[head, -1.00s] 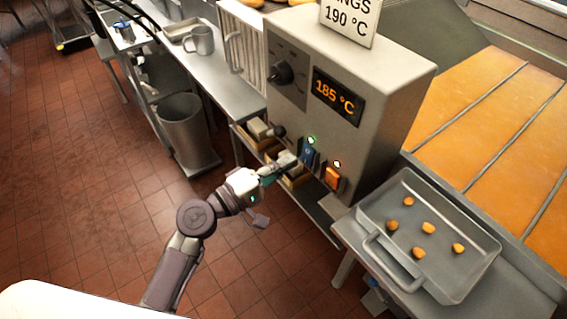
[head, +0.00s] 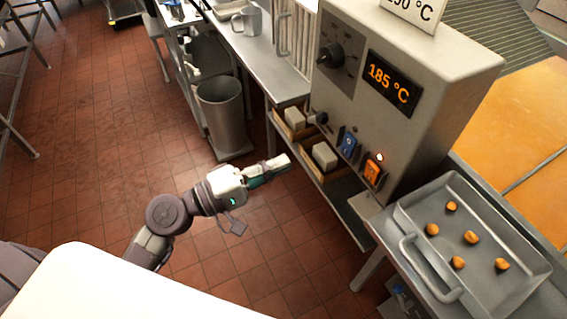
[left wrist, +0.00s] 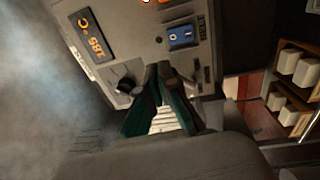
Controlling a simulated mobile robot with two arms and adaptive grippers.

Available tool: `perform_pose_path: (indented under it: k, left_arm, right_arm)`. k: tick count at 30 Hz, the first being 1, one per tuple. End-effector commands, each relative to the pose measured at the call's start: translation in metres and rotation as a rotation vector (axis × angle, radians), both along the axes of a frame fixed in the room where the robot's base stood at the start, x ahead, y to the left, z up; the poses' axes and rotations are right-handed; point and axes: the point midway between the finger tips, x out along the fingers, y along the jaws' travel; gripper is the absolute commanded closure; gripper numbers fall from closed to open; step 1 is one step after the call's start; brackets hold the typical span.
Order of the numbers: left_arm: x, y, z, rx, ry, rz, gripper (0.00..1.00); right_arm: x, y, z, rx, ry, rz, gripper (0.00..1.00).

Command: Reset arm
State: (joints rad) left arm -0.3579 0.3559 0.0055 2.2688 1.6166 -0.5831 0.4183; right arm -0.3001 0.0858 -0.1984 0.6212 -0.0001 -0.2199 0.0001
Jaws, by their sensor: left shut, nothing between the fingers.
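My left gripper (head: 284,161) reaches in from the left in the head view, over the floor in front of the control box (head: 420,65). Its fingers are shut and empty, apart from the switches. The blue switch (head: 348,144) and the orange switch (head: 373,174) sit low on the box front. A red lamp glows above the orange switch; no lamp glows above the blue one. The left wrist view shows the gripper fingertips (left wrist: 160,70) close together, with the blue switch (left wrist: 183,37) beyond them. My right gripper is not in view.
A tray (head: 408,222) with several small brown pieces stands on the right. A bin (head: 222,115) and a shelf with boxes (head: 325,158) are beyond the gripper. A counter with a mug (head: 247,20) runs behind. The tiled floor is open at left.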

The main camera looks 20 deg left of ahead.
Motion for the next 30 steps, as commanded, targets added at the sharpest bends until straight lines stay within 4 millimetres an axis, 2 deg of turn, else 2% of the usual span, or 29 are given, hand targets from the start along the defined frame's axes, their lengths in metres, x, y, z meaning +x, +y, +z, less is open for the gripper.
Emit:
perform_pose_path:
  k: [7, 12, 14, 16, 17, 20, 21, 23, 24, 26, 27, 29, 30]
  left_arm:
    - [0.0, 0.0, 0.0, 0.001, -0.001, 0.0, 1.0]
    - [0.001, 0.0, -0.002, 0.003, 0.001, 0.003, 1.0]
    - [0.004, 0.002, -0.009, 0.016, 0.009, 0.013, 1.0]
    - [0.011, 0.007, -0.029, 0.052, 0.03, 0.041, 1.0]
    - [0.016, 0.011, -0.042, 0.074, 0.045, 0.059, 1.0]
    - [0.03, 0.025, -0.102, 0.187, 0.106, 0.127, 1.0]
    - [0.033, 0.032, -0.132, 0.245, 0.137, 0.153, 1.0]
    - [0.035, 0.043, -0.177, 0.341, 0.182, 0.188, 1.0]
    - [0.034, 0.049, -0.207, 0.405, 0.212, 0.203, 1.0]
    - [0.028, 0.059, -0.252, 0.507, 0.255, 0.219, 1.0]
    - [0.022, 0.065, -0.282, 0.574, 0.286, 0.222, 1.0]
    - [0.008, 0.074, -0.325, 0.682, 0.328, 0.217, 1.0]
    - [-0.003, 0.078, -0.354, 0.753, 0.355, 0.206, 1.0]
  right_arm:
    - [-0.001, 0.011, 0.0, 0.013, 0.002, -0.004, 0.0]
    - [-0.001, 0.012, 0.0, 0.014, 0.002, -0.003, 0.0]
    - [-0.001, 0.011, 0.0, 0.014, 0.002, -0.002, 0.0]
    - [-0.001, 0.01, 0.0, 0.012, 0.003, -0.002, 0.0]
    - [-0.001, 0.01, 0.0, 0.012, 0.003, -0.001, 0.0]
    - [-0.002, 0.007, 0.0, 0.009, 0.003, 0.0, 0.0]
    - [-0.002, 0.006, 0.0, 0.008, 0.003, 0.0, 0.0]
    - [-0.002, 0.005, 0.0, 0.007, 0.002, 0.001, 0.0]
    - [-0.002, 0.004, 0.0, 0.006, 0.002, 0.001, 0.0]
    - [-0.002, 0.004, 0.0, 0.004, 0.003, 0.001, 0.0]
    - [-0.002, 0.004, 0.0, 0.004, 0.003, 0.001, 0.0]
    - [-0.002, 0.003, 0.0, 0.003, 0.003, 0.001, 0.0]
    - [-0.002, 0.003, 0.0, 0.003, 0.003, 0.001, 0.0]
